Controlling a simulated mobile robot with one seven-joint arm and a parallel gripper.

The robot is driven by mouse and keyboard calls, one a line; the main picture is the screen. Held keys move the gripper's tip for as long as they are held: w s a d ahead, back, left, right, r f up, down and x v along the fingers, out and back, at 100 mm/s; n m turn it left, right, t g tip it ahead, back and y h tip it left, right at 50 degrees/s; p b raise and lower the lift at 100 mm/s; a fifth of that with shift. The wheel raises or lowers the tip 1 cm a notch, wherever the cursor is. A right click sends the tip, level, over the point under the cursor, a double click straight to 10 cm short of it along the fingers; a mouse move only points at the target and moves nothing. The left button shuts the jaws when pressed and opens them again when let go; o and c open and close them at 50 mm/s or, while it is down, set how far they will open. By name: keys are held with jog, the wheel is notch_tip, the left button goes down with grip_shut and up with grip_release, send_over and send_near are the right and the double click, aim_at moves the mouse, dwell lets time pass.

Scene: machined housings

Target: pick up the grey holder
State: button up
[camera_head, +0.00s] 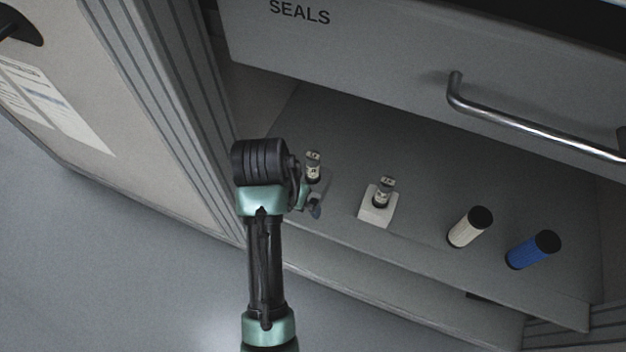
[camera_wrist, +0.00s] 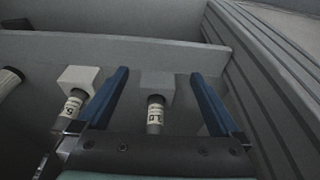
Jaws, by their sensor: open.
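The grey holder (camera_wrist: 157,84) is a small block close in colour to the shelf, with a labelled, dark-ended vial (camera_wrist: 155,115) in it. In the wrist view it lies between the two blue fingers of my gripper (camera_wrist: 160,75), with a gap on each side. My gripper is open and holds nothing. In the head view the vial (camera_head: 313,164) shows just right of my wrist, and the grey holder (camera_head: 321,184) is partly hidden by my gripper (camera_head: 315,207).
A white holder (camera_head: 377,208) with a similar vial stands to the right, and close outside the left finger in the wrist view (camera_wrist: 78,77). Further right stand a white cylinder (camera_head: 469,228) and a blue cylinder (camera_head: 532,250), both black-capped. The SEALS drawer (camera_head: 370,70) overhangs the shelf. A ribbed side wall (camera_wrist: 262,85) is near the right finger.

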aim_at(312, 177)
jog(key=w+d+b, duration=0.1)
jog(key=w, duration=0.1)
jog(key=w+d+b, duration=0.1)
jog(key=w, duration=0.1)
jog(key=w+d+b, duration=0.1)
jog(key=w+b, duration=0.1)
jog(key=w, duration=0.1)
jog(key=shift+w, duration=0.1)
jog(key=b+x, duration=0.3)
jog(key=x, duration=0.2)
jog(key=shift+w, duration=0.1)
jog(key=c, duration=1.2)
